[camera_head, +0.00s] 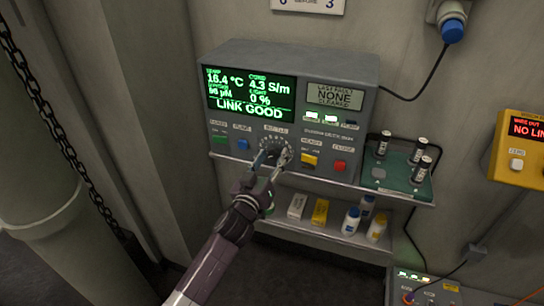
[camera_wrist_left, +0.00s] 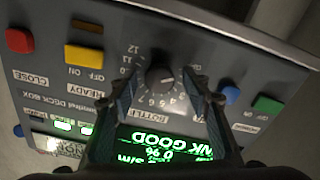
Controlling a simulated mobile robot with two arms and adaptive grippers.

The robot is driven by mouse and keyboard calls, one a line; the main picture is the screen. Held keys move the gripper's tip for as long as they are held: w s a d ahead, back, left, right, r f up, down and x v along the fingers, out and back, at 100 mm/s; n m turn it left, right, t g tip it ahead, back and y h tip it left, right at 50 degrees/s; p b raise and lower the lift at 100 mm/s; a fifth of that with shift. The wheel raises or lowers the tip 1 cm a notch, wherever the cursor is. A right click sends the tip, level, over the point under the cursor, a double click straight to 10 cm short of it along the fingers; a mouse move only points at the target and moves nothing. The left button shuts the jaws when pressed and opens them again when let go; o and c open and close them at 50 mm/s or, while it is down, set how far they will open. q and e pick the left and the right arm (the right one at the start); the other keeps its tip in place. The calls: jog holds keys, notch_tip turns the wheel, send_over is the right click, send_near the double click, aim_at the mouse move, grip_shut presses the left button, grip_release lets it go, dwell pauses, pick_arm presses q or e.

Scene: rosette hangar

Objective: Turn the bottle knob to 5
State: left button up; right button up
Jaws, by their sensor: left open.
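The bottle knob (camera_wrist_left: 159,76) is a dark round dial with numbers around it, labelled BOTTLE, on the front of a grey deck box (camera_head: 290,62). In the left wrist view the panel appears upside down, with 4 to 7 below the knob and 11 and 12 at upper left. I cannot tell which number the knob's pointer is at. My left gripper (camera_head: 270,161) is open in front of the dial. In the wrist view its fingers (camera_wrist_left: 164,80) stand on either side of the knob, with gaps visible. Contact cannot be told. My right gripper is not in view.
Green (camera_head: 219,139) and blue (camera_head: 243,145) buttons sit left of the dial; yellow (camera_head: 309,160) and red (camera_head: 340,166) ones sit right. The screen (camera_head: 252,94) reads LINK GOOD. Bottles (camera_head: 351,221) and small boxes stand on the lower shelf.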

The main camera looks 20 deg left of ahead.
pick_arm(q)
jog(key=shift+c, duration=0.2)
jog(key=c, duration=1.1)
jog(key=shift+m, duration=0.4)
jog(key=m, duration=0.3)
jog(key=shift+m, duration=0.4)
jog(key=m, duration=0.5)
jog(key=shift+p, duration=0.35)
jog(key=m, duration=0.5)
jog(key=shift+m, duration=0.4)
jog(key=m, duration=0.4)
jog(key=shift+f, duration=0.1)
jog(key=shift+m, duration=0.3)
